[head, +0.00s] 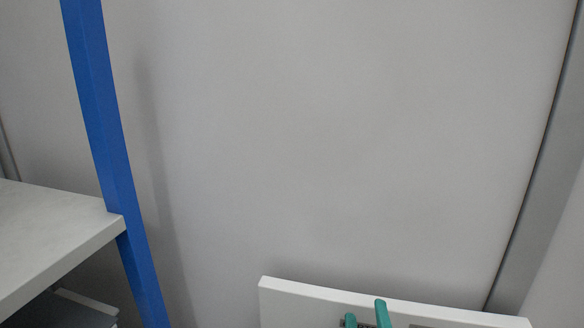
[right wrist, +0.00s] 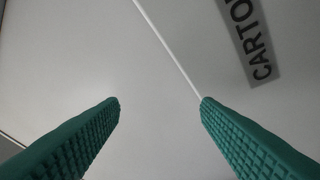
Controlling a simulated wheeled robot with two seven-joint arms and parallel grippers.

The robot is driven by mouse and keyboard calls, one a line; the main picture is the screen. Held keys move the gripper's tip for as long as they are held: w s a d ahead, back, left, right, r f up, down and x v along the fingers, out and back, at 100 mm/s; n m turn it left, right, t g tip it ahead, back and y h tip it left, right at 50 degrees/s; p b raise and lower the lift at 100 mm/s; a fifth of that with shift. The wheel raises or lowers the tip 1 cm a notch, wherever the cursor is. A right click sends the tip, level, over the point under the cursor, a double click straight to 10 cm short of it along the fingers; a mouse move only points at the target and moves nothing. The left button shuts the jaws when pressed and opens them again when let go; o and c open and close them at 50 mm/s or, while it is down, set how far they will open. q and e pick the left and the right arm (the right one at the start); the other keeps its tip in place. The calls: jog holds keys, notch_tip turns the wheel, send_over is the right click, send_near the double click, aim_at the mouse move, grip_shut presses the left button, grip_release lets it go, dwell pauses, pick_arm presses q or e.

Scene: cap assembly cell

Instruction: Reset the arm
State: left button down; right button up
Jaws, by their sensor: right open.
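My right gripper (head: 366,313) shows at the bottom edge of the head view, only its green fingertips in sight. In the right wrist view its two ridged green fingers (right wrist: 160,103) stand wide apart with nothing between them. My left gripper is in neither view.
A white panel (head: 290,300) stands at the bottom of the head view, around the fingertips in the picture. A blue post (head: 100,110) and a pale shelf (head: 50,235) are at the left. A grey wall (head: 340,140) fills the middle. The right wrist view shows a pale surface with a dark label (right wrist: 250,40) reading "CARTO", partly cut off.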

jog(key=s+a+f+n+g+y, duration=0.3)
jog(key=a+n+y, duration=0.4)
jog(key=n+y, duration=0.75)
jog(key=s+f+n+g+h, duration=0.2)
jog(key=s+f+n+g, duration=0.2)
jog(key=f+n+g, duration=0.45)
jog(key=s+d+f+n+g+h, duration=0.5)
jog(key=s+d+f+g+h, duration=0.2)
jog(key=s+d+f+h, duration=0.65)
notch_tip(320, 180, down, 32)
jog(key=w+d+g+y+b, duration=0.1)
jog(key=d+y+b, duration=0.15)
jog(key=b, duration=0.55)
pick_arm(q)
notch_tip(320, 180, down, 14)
jog(key=b, duration=0.6)
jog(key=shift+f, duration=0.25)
pick_arm(e)
jog(key=s+d+f, duration=0.1)
jog(key=s+f, duration=0.7)
jog(key=f, duration=0.4)
jog(key=s+d+f+g, duration=0.1)
jog(key=s+f, duration=0.8)
jog(key=f, duration=0.3)
jog(key=shift+d+f, duration=0.15)
jog(key=shift+f, duration=0.05)
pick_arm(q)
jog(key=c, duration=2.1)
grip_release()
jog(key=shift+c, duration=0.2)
